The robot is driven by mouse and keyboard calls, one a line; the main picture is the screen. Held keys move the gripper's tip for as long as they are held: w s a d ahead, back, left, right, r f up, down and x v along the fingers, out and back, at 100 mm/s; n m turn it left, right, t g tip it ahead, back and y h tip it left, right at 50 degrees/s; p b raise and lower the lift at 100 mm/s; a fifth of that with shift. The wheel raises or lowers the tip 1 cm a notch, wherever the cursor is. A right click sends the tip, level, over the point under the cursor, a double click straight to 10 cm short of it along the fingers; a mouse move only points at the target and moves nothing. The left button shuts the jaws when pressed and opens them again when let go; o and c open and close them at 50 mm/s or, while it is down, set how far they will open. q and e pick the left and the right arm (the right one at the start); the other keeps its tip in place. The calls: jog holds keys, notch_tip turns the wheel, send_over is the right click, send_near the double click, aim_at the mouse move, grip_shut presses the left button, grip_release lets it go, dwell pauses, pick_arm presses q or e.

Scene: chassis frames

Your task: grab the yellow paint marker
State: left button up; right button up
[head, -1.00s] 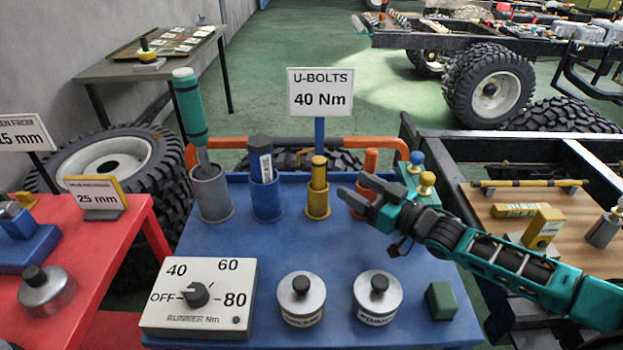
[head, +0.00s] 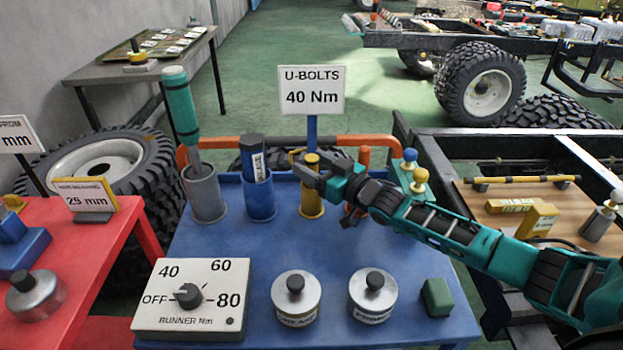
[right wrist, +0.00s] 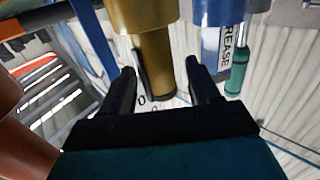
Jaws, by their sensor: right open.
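The yellow paint marker (head: 312,158) stands upright in a yellow cup (head: 311,206) at the back of the blue table. My right gripper (head: 311,170) is open at the marker's upper part, above the cup's rim, reaching in from the right. In the right wrist view, which looks upside down, the marker (right wrist: 158,66) hangs from the yellow cup (right wrist: 142,14) between the two open fingers (right wrist: 162,84). I cannot tell whether either finger touches it. My left gripper is not in view.
A blue cup (head: 259,200) with a dark blue labelled marker stands close left, beside a grey cup (head: 204,194) holding a green-handled tool. A sign post (head: 312,130) rises behind. Tins and a dial box fill the front.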

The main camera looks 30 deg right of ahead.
jog(key=shift+w+a, duration=0.15)
jog(key=shift+w, duration=0.2)
jog(key=c, duration=1)
